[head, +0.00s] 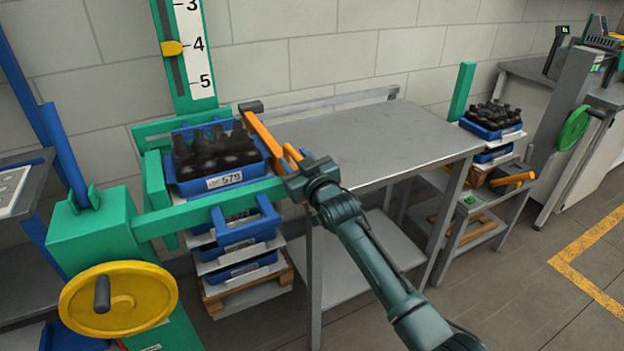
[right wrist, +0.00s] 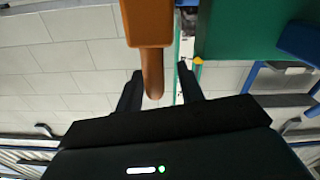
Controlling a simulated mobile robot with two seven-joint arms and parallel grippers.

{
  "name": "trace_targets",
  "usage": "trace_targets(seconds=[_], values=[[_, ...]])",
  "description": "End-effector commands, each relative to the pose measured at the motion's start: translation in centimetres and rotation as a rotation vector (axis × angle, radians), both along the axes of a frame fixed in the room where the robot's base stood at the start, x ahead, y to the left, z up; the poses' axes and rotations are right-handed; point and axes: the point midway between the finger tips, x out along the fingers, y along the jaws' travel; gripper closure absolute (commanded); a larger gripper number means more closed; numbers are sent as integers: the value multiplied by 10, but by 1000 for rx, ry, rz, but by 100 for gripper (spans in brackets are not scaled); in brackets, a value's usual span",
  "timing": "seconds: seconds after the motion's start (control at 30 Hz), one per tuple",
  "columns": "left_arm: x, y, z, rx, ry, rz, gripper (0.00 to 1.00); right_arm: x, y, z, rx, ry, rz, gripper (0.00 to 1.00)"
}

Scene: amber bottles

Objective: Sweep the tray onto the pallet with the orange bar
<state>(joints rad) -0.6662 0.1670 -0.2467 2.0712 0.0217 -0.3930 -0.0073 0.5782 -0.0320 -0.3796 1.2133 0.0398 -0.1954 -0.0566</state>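The tray (head: 224,183) is a blue crate marked 579, full of dark bottles, on a green lift frame in the head view. The orange bar (head: 262,136) lies along the tray's right side; its handle points towards my right gripper (head: 293,172). In the right wrist view the orange bar (right wrist: 148,24) ends in a rounded handle between the fingers of my right gripper (right wrist: 160,68). The fingers are apart, with a gap on the right of the handle. The wooden pallet (head: 247,295) stands low beneath the frame, bearing stacked blue trays. My left gripper is not in view.
A bare grey table (head: 385,140) stands right of the tray. A cart with another bottle tray (head: 492,130) and an orange handle (head: 513,179) is further right. A yellow handwheel (head: 118,301) is front left. A green post with a scale (head: 190,60) rises behind.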

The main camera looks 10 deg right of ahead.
Motion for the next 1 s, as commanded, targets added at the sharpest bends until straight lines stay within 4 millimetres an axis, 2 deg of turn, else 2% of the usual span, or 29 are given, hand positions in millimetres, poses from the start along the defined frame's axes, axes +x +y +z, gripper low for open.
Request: trace_targets(seconds=[0.5, 0.7, 1.0], values=[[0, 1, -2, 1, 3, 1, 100, -88, -30, -2, -1, 1, 2, 62], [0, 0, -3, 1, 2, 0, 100, -104, -36, -1, -1, 1, 2, 62], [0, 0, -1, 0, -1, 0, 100, -106, -37, 0, -1, 1, 3, 62]])
